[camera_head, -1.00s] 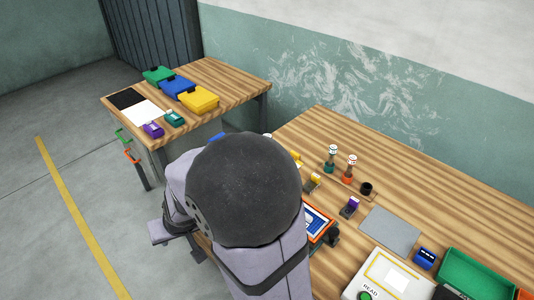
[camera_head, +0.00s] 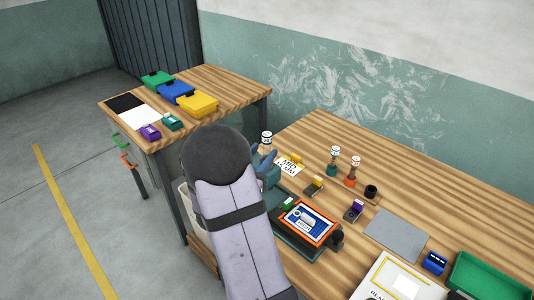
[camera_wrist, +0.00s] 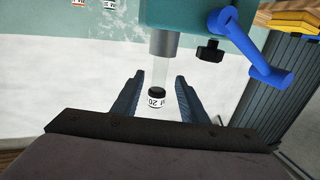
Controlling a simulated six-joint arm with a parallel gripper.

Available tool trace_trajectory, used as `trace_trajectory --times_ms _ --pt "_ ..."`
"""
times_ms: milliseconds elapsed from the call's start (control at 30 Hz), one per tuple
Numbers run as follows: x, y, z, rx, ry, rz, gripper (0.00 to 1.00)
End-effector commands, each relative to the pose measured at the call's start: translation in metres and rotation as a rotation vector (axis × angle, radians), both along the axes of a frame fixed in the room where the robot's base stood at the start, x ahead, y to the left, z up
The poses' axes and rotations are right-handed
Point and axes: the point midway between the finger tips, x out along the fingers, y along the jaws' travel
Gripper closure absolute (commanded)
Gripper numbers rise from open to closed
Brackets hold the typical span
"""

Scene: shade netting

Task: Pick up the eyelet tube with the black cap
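The clear tube with a black cap band and a white, printed end (camera_wrist: 157,93) stands between my fingers in the wrist view. It rises from a grey collar (camera_wrist: 163,43) on a teal machine (camera_wrist: 185,14). In the head view its white and black top (camera_head: 267,137) shows at the bench's far left corner; my arm hides most of what is below. My gripper (camera_wrist: 159,76) is open, with one dark blue finger on each side of the tube and visible gaps on both sides.
A blue crank (camera_wrist: 250,48) and a black knob (camera_wrist: 210,50) stick out beside the tube. Two other tubes, teal (camera_head: 334,162) and orange (camera_head: 354,172), stand to the right, near a black cup (camera_head: 371,191). A tablet-like screen (camera_head: 307,223) lies in front.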

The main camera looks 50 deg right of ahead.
Motion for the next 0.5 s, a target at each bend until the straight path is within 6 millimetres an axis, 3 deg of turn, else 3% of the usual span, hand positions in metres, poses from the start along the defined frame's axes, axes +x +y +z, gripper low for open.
trace_trajectory --times_ms 500 --pt "0.008 -0.022 0.004 -0.02 0.005 0.005 0.6"
